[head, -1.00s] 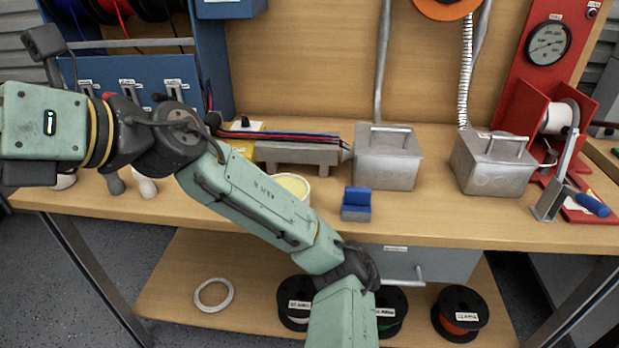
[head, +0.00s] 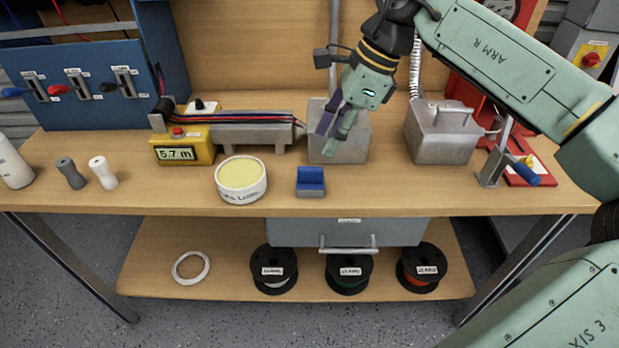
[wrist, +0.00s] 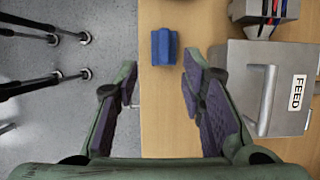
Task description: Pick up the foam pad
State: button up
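The thing that looks like the foam pad is a blue block (head: 311,176) in a grey-blue base, near the front edge of the workbench (head: 400,196). In the wrist view the blue block (wrist: 164,46) lies ahead of the fingertips, between their lines. My gripper (head: 334,132) is above the bench, behind and a little right of the block, in front of a grey metal box (head: 355,141). In the wrist view my gripper (wrist: 159,66) has its fingers wide apart with nothing between them. It is not touching the block.
A tub with a yellow top (head: 241,177) stands left of the block. The metal box marked FEED (wrist: 265,85) stands close to the right finger in the wrist view. Another metal box (head: 440,135) is farther right. Bare bench lies right of the block.

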aim_at(311, 168)
jog(key=x, duration=0.4)
jog(key=shift+a+f+p, duration=0.1)
jog(key=shift+a+p, duration=0.1)
jog(key=shift+p, duration=0.1)
jog(key=shift+w+p+x, duration=0.15)
jog(key=shift+p+x, duration=0.35)
jog(key=shift+x, duration=0.8)
jog(key=shift+w+p+x, duration=0.15)
jog(key=shift+p+x, duration=0.35)
jog(key=shift+x, duration=0.8)
grip_shut()
